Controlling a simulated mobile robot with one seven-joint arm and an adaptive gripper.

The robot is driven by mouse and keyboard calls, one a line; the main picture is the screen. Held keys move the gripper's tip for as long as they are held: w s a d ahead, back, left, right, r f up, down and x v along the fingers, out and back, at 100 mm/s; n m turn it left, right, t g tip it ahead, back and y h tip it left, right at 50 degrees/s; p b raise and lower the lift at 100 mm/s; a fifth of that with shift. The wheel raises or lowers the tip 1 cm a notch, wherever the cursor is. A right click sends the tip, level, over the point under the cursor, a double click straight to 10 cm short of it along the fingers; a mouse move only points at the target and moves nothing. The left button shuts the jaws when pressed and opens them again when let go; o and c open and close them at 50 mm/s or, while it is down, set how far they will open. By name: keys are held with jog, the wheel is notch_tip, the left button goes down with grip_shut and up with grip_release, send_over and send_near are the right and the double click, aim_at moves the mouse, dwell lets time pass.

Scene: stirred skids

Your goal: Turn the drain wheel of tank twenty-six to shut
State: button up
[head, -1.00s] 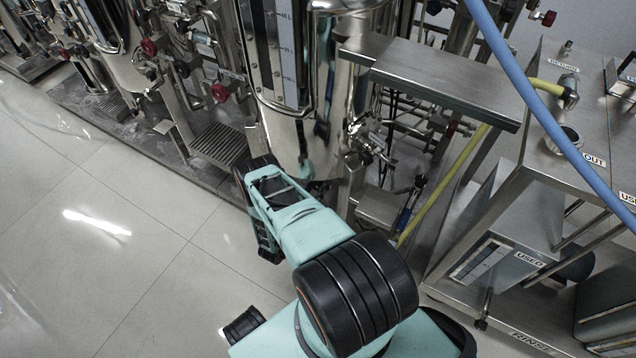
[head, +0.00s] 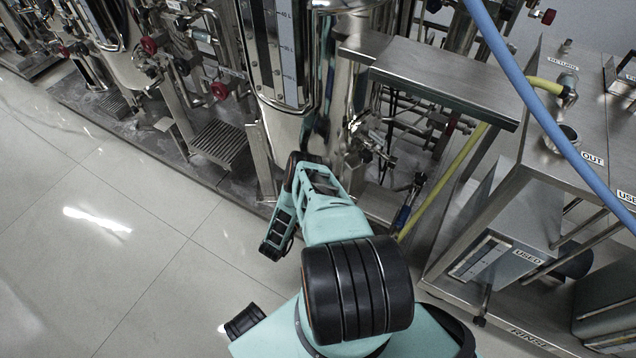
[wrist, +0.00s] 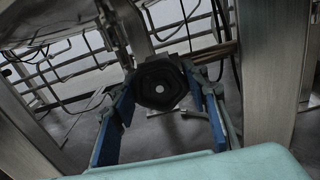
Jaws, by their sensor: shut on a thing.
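The drain wheel (wrist: 150,96), a dark lobed knob with a pale centre, is in the middle of the wrist view. My gripper (wrist: 162,80), with blue-padded fingers, is shut on it, one finger on each side. In the head view the polished steel tank (head: 290,128) with a level scale stands just beyond my teal wrist. There my wrist hides the fingertips and the wheel. I cannot read a tank number, and I cannot tell how far the wheel is turned.
Steel legs (wrist: 262,75) stand close on both sides in the wrist view, with thin pipes behind. In the head view a steel rinse cart (head: 520,175) and a blue hose (head: 530,100) are at the right. Open tiled floor (head: 110,240) lies at the left.

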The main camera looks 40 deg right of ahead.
jog(key=shift+c, duration=0.2)
jog(key=o, duration=1.2)
jog(key=shift+w+a+r+n, duration=0.1)
jog(key=shift+n, duration=0.3)
